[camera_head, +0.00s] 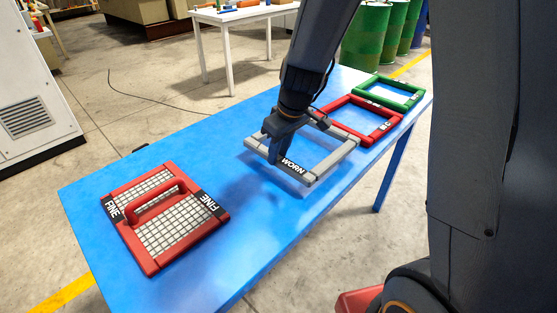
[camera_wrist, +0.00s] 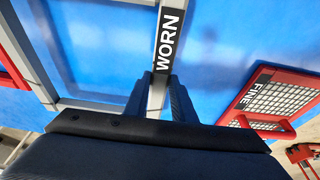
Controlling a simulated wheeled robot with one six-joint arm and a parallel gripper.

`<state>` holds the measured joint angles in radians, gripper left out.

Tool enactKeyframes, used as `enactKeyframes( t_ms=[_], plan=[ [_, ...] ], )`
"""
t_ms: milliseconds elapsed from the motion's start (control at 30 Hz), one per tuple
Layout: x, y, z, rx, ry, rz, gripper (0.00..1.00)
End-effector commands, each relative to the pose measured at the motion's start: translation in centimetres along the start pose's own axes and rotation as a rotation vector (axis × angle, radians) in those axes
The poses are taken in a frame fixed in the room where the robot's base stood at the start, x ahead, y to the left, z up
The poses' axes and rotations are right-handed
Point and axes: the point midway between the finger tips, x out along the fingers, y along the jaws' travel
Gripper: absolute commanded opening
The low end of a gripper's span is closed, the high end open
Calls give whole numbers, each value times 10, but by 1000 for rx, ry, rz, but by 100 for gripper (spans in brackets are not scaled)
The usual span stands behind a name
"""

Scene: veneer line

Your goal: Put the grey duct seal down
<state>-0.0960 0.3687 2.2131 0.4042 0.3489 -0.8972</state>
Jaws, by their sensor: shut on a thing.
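The grey duct seal is a square open frame (camera_head: 331,163) with a black label reading WORN. My gripper (camera_head: 274,150) is shut on one bar of it, near the left end of the label. The shadow below the frame suggests it is held a little above the blue table (camera_head: 190,280); the exact gap is hard to tell. In the wrist view the grey bar (camera_wrist: 156,98) runs between my two dark fingers (camera_wrist: 160,88), and the WORN label lies just beyond them.
A red mesh panel (camera_head: 165,240) with a handle, labelled FINE, lies on the table's left part. A red frame (camera_head: 383,138) and a green frame (camera_head: 415,102) lie at the far right end, close to the grey one. Blue surface between FINE and the grey frame is clear.

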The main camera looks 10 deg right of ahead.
Motion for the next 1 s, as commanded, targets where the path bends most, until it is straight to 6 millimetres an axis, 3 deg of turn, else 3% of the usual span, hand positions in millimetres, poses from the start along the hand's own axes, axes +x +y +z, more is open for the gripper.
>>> enactKeyframes(
  t_ms=[233,600,633,733,1000],
  plan=[
    [32,-1,9,-1,-3,-1,0],
    [36,0,10,-2,-1,0,0],
    [36,-1,10,-1,-1,0,25],
    [35,-1,10,-1,-2,0,42],
    [35,-1,10,-1,-2,0,42]
  ],
)
